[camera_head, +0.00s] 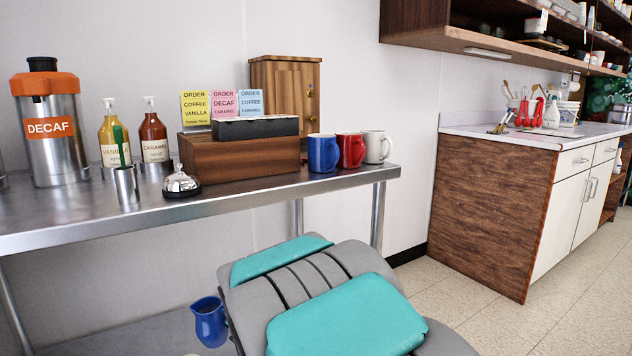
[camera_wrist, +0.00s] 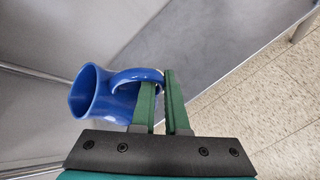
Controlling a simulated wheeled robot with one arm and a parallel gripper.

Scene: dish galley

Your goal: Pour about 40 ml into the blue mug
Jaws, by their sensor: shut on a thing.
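The blue mug (camera_head: 322,153) stands upright on the metal counter, left of a red mug (camera_head: 351,150) and a white mug (camera_head: 377,147). A blue pitcher with a spout (camera_head: 210,322) shows below counter height in the head view, beside my arm. It also shows in the wrist view (camera_wrist: 95,95). My gripper (camera_wrist: 160,78) is shut on its handle, one finger on each side. The pitcher is well below and left of the blue mug. I cannot tell whether it holds liquid. My arm hides the gripper in the head view.
The metal counter (camera_head: 240,203) holds a bell (camera_head: 181,183), a wooden box (camera_head: 243,159) with order cards, syrup bottles (camera_head: 113,137) and a decaf urn (camera_head: 48,125). Its front edge lies between the pitcher and the mugs. Clear floor (camera_head: 500,325) lies to the right.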

